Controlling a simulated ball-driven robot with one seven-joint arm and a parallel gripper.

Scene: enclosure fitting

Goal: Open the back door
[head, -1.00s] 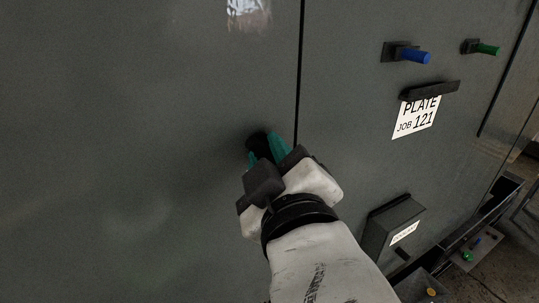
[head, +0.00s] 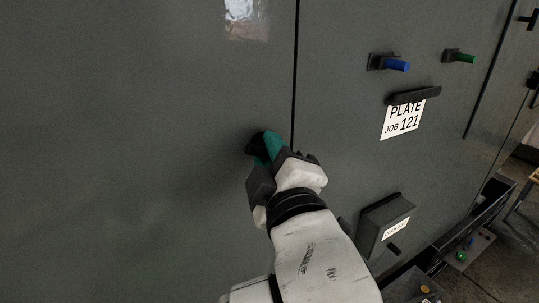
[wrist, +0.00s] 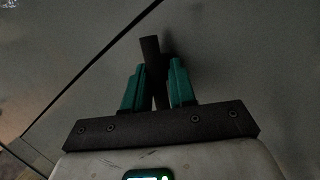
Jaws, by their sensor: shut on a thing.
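The grey door panel (head: 120,150) fills the left of the head view and lies flush with the panel to its right, with a thin dark seam (head: 296,70) between them. A black handle (head: 253,146) sits on the door close to the seam, mostly hidden by my gripper. My gripper (head: 270,148), with teal fingers, is shut on the handle. In the wrist view the dark handle bar (wrist: 149,50) stands tilted between the two teal fingers (wrist: 157,82).
The panel right of the seam carries a blue knob (head: 396,65), a green knob (head: 464,57), a clip with a white "PLATE JOB 121" card (head: 404,120) and a dark box (head: 385,224) that juts out. A low ledge with small controls (head: 466,246) stands at the lower right.

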